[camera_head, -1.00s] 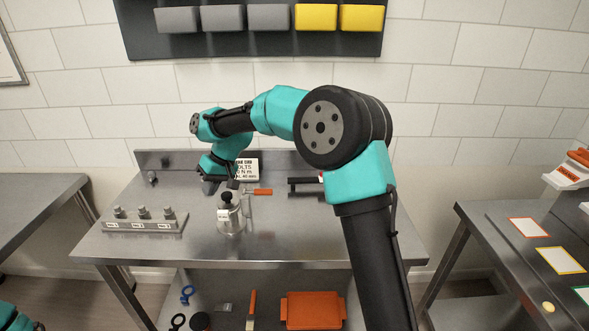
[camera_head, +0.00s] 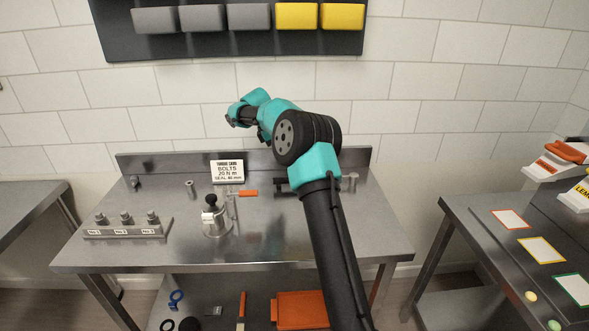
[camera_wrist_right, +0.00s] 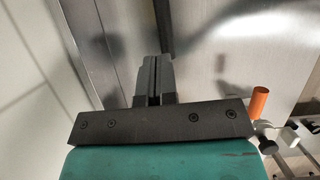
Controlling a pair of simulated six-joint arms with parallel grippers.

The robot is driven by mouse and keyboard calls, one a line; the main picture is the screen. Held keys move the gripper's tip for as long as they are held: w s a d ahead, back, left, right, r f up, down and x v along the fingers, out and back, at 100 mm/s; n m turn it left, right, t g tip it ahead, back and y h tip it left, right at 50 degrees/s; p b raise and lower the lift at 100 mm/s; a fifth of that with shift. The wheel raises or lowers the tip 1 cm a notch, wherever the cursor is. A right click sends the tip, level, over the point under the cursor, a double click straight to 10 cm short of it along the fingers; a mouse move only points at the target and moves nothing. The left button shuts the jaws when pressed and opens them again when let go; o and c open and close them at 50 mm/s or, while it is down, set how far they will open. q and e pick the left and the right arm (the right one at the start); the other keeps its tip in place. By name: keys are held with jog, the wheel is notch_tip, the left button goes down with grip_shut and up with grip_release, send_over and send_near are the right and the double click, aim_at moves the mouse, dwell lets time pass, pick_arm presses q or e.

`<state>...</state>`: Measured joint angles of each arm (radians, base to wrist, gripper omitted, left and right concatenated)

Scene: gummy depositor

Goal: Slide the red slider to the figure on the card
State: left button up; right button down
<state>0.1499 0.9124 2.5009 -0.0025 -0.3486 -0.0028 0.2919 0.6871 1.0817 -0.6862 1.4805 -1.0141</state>
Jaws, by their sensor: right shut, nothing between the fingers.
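The white card (camera_head: 228,172) stands at the back of the steel table in the head view and reads "BOLTS 20 N m, SEAL 40 mm". A dark-handled tool (camera_head: 281,186) lies right of it, its middle hidden behind my right arm. I cannot make out the red slider; that part of the tool is covered. My right gripper (camera_wrist_right: 152,62) is shut and empty in the right wrist view, above the steel surface. In the head view its fingers are not clear; the wrist is raised near the back wall. My left gripper is not in view.
A metal device with a black knob (camera_head: 212,214) stands on the table beside an orange handle (camera_head: 248,193). A block with several bolts (camera_head: 127,226) sits at the left. A side table (camera_head: 500,235) with coloured cards stands at the right. The front right of the steel table is clear.

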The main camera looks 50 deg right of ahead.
jog(key=x, duration=0.9)
jog(key=shift+s+f, duration=0.1)
jog(key=shift+f, duration=0.05)
jog(key=shift+s+d+f, duration=0.15)
jog(key=shift+s+d, duration=0.35)
jog(key=shift+d, duration=0.05)
jog(key=shift+s+d+f, duration=0.2)
jog(key=shift+s+d, duration=0.3)
jog(key=shift+d, duration=0.1)
jog(key=shift+s+d, duration=0.35)
jog(key=shift+d, duration=0.1)
jog(key=shift+s+d, duration=0.8)
jog(key=shift+d, duration=0.1)
